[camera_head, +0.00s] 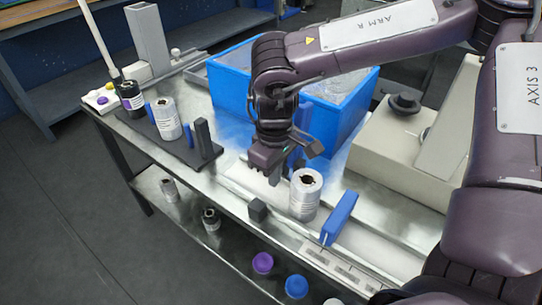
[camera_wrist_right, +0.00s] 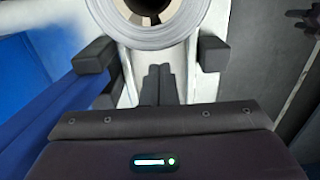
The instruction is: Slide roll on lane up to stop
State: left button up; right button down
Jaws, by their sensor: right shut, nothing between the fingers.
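A white roll (camera_head: 305,194) with a dark hollow core stands upright on the pale lane (camera_head: 240,180) along the table's front. It also shows at the top of the right wrist view (camera_wrist_right: 160,30). A blue upright block (camera_head: 340,217), perhaps the stop, stands just right of the roll; I cannot tell if they touch. A small dark block (camera_head: 257,210) sits at the lane's front edge, left of the roll. My right gripper (camera_head: 275,174) is shut and empty, low, beside the roll on its left, apparently apart from it. My left gripper is not in view.
A blue bin (camera_head: 232,80) stands behind my right arm. A beige machine (camera_head: 400,140) with a black knob fills the back right. A black rack (camera_head: 150,130) at left holds another white roll (camera_head: 166,118). Several rolls and caps lie on the lower shelf.

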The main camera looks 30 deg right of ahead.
aim_at(301, 187)
jog(key=s, duration=0.2)
jog(key=d, duration=0.1)
jog(key=shift+s+d+r, duration=0.1)
jog(key=shift+s+r, duration=0.15)
jog(key=shift+s, duration=0.15)
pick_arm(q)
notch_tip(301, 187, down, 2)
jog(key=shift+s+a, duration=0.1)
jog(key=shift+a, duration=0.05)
pick_arm(e)
jog(key=shift+s, duration=0.1)
jog(key=shift+s+d, duration=0.3)
jog(key=shift+s, duration=0.35)
jog(key=shift+s+d, duration=0.3)
jog(key=shift+s, duration=0.3)
jog(key=shift+s+d, duration=0.1)
jog(key=shift+s, duration=0.2)
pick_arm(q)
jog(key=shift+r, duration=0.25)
pick_arm(e)
jog(key=shift+w, duration=0.1)
